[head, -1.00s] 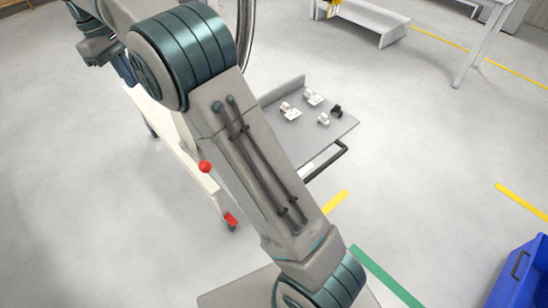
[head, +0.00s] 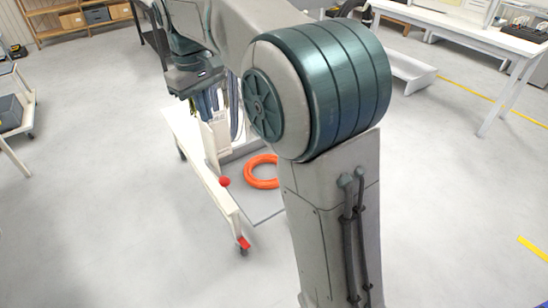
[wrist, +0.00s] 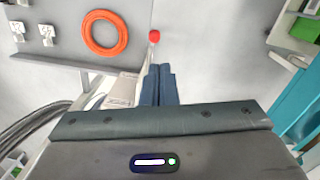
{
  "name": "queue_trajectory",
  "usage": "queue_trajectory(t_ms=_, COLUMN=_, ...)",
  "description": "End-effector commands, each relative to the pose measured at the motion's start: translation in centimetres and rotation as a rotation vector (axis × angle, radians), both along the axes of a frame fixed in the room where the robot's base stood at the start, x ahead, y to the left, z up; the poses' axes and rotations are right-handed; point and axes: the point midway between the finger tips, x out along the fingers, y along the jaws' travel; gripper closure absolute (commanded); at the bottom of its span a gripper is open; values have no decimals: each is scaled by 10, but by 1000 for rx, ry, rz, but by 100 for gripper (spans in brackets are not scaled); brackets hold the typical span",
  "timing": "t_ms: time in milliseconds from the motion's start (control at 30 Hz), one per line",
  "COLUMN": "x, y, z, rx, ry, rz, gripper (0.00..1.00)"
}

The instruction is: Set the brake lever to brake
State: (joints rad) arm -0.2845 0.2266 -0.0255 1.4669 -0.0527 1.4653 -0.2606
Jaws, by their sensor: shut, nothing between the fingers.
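The brake lever shows as a red ball knob (head: 224,181) at the side of a white cart frame (head: 208,172). In the wrist view the red knob (wrist: 154,36) sits on a thin stem just beyond my fingertips. My gripper (wrist: 159,68) is shut and empty, its two blue-grey fingers side by side and pointing towards the knob, with a visible gap between them and it. In the head view my gripper (head: 210,112) hangs above and behind the knob, partly hidden by my arm. The lever's marked positions cannot be read.
An orange ring (head: 259,181) lies on the grey cart deck, also in the wrist view (wrist: 88,45), near white fittings (wrist: 46,32). A pale panel (wrist: 122,88) with small print stands beside my fingers. A red piece (head: 243,243) is low on the cart's leg. Open floor lies in front.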

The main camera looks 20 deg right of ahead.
Motion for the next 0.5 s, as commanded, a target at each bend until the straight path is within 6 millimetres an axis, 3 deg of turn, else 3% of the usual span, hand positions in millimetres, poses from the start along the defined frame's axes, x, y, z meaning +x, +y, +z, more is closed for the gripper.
queue_trajectory(t_ms=500, x=-68, y=-49, z=9, rx=48, ry=-100, rz=-159, gripper=100)
